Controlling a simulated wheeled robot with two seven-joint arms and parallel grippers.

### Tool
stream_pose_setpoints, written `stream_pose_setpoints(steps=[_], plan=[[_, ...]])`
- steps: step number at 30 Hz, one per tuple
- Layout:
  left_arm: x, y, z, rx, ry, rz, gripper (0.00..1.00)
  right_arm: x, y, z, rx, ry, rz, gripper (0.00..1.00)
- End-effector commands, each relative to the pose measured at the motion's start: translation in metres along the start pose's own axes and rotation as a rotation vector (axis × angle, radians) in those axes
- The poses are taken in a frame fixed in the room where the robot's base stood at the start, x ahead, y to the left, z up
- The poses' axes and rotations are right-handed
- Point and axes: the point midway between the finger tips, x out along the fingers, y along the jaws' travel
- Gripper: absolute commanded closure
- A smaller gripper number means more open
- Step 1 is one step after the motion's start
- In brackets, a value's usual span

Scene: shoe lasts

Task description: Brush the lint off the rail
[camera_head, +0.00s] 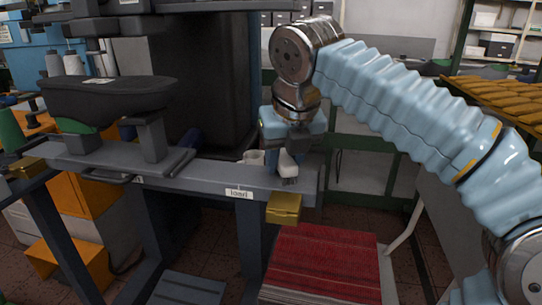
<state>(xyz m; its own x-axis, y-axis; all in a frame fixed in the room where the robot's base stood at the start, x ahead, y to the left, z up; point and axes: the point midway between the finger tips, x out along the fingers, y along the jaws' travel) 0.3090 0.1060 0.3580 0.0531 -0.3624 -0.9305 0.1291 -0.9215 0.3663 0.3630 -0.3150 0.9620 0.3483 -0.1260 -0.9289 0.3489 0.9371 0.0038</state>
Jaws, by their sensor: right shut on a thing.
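The grey rail (215,178) runs across the middle of the view, from the left to its end right of centre. My right gripper (289,150) points down over the rail's right end. It is shut on a small brush (288,163) with a pale handle. The brush's dark lower end is at the rail's top, but I cannot tell whether it touches. Lint on the rail is too small to make out. My left gripper is not in view.
A black shoe-last-like form (108,98) stands on a bracket at the rail's left. A small pale cup-like thing (254,157) is just left of the brush. A brass box (284,208) hangs at the rail's front, above a red striped cloth (322,262). A dark machine column (210,80) rises behind.

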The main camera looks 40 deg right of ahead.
Motion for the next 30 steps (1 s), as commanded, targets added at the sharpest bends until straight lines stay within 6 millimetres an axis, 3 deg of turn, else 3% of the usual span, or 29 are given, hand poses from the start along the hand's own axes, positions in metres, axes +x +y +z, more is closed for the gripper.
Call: stream_pose_setpoints(steps=[18, 25, 30], plan=[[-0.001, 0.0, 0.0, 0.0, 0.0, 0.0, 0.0, -0.007, -0.035, -0.017, 0.001, 0.003, -0.001, 1.0], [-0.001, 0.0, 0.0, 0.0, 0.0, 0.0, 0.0, -0.003, -0.03, -0.016, -0.001, 0.006, -0.002, 1.0], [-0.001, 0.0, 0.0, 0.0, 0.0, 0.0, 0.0, -0.001, -0.016, -0.009, -0.003, 0.007, -0.002, 1.0]])
